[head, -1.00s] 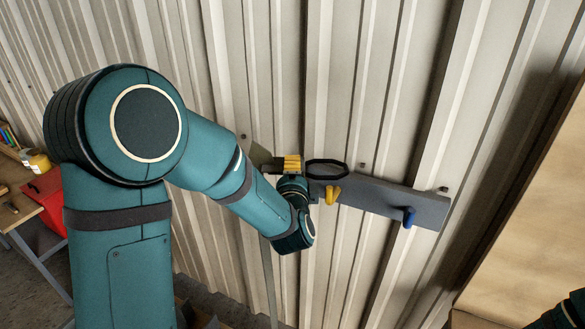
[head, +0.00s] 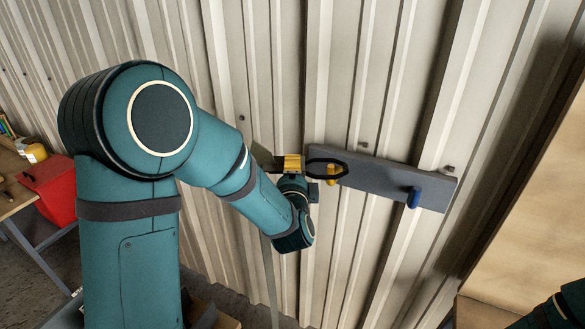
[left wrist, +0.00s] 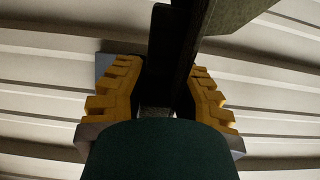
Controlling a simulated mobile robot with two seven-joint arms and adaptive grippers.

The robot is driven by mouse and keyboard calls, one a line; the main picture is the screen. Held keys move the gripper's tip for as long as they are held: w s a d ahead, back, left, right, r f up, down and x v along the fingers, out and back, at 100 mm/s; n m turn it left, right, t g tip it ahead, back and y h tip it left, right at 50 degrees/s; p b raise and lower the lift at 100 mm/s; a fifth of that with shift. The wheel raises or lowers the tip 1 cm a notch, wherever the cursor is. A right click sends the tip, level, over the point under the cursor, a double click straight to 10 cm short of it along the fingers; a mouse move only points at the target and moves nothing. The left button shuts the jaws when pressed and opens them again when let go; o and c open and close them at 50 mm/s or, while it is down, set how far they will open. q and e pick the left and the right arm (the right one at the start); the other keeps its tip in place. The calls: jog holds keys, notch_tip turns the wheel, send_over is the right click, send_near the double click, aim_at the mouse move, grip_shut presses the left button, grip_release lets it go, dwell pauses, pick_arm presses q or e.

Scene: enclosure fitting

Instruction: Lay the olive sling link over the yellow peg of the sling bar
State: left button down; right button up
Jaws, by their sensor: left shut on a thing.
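The sling link is a dark ring (head: 325,159) held flat at the left end of the grey sling bar (head: 375,181). My left gripper (head: 292,163), with yellow fingers, is shut on the link just left of the bar. The yellow peg (head: 332,177) shows within the ring's outline in the head view. I cannot tell whether the ring is around the peg or above it. In the left wrist view the gripper (left wrist: 162,92) has a dark part between its fingers; the peg cannot be made out there. My right gripper is out of view.
A blue peg (head: 413,198) stands out from the bar's right end. The bar is in front of a ribbed metal wall (head: 345,75). A red bin (head: 52,188) and a workbench are at the far left. A tan panel (head: 535,190) is at the right.

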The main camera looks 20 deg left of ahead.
pick_arm(q)
jog(key=shift+f, duration=0.2)
jog(key=c, duration=0.8)
grip_release()
jog(key=shift+v, duration=3.75)
